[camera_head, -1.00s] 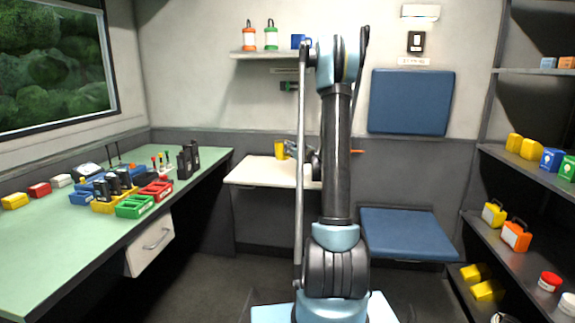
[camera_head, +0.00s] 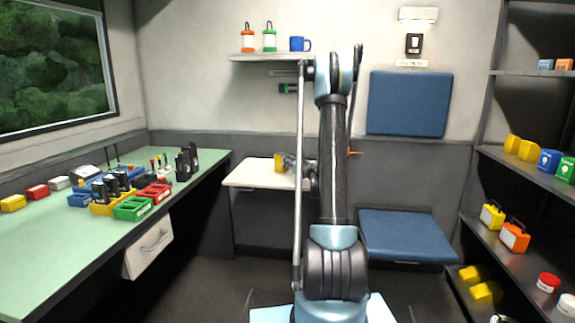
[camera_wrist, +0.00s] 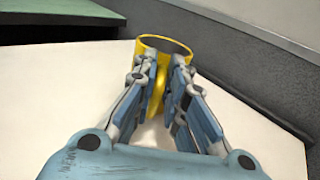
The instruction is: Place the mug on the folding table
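The yellow mug (camera_head: 279,163) is over the white top of the folding table (camera_head: 250,175), near its back edge, and looks upright. I cannot tell for certain whether its base touches the top. In the wrist view the mug (camera_wrist: 149,42) is at my fingertips, its open rim facing up. My gripper (camera_wrist: 164,72) has its fingers close together on either side of the mug's handle and looks shut on it. In the head view my gripper (camera_head: 289,161) is just right of the mug, partly hidden by my arm.
A green desk (camera_head: 60,240) with bins and radios stands left. A blue folding seat (camera_head: 405,235) and stocked shelves (camera_head: 520,185) are on the right. The front of the table top is clear.

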